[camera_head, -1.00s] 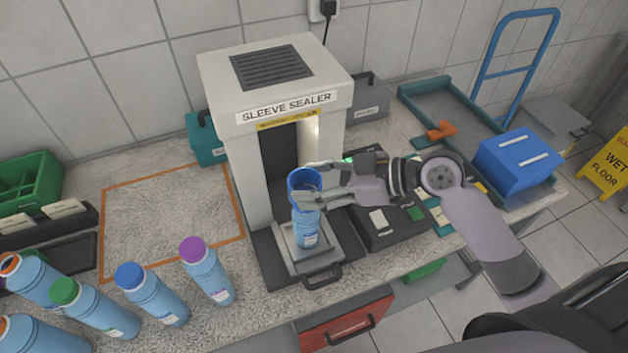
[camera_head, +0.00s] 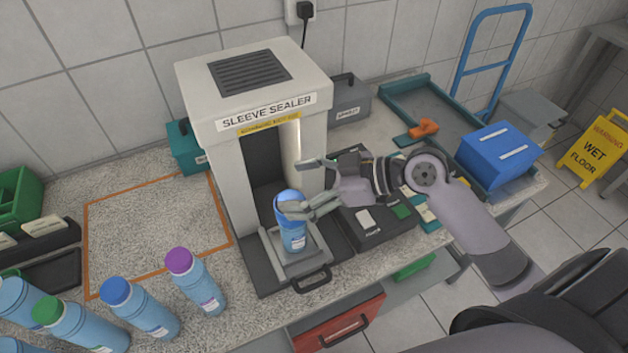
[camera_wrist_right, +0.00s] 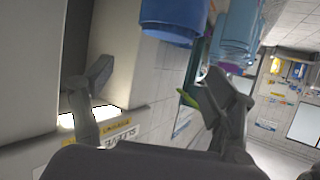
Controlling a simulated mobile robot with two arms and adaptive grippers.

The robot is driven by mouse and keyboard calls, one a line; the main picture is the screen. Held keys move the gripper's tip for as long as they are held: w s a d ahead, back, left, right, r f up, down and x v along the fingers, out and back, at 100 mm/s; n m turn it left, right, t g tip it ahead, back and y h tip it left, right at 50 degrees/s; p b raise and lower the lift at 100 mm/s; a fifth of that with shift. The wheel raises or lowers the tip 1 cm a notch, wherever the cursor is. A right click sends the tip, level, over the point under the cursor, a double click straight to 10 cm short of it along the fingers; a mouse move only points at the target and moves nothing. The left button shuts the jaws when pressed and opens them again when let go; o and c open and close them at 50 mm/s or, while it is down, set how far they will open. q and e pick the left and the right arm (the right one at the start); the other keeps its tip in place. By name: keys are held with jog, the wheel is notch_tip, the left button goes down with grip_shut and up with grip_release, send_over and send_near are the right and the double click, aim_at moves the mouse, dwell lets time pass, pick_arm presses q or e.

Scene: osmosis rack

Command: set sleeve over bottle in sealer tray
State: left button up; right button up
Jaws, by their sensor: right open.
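The light blue bottle (camera_head: 294,242) stands upright in the grey sealer tray (camera_head: 321,250) in front of the sleeve sealer (camera_head: 248,105). The darker blue sleeve (camera_head: 289,198) is around the bottle's upper part, with the rounded top at its upper end. My right gripper (camera_head: 296,187) is open at the sleeve, one finger across its near side and the other raised behind it. In the right wrist view the sleeve (camera_wrist_right: 172,22) shows at the top edge, beyond the spread fingers (camera_wrist_right: 163,85). How far down the sleeve reaches is partly hidden by the finger. My left gripper is not in view.
Several capped bottles (camera_head: 140,310) stand at the front left. An orange-outlined area (camera_head: 155,225) of counter is clear.

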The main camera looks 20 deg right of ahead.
jog(key=v, duration=1.2)
jog(key=shift+a+f, duration=0.1)
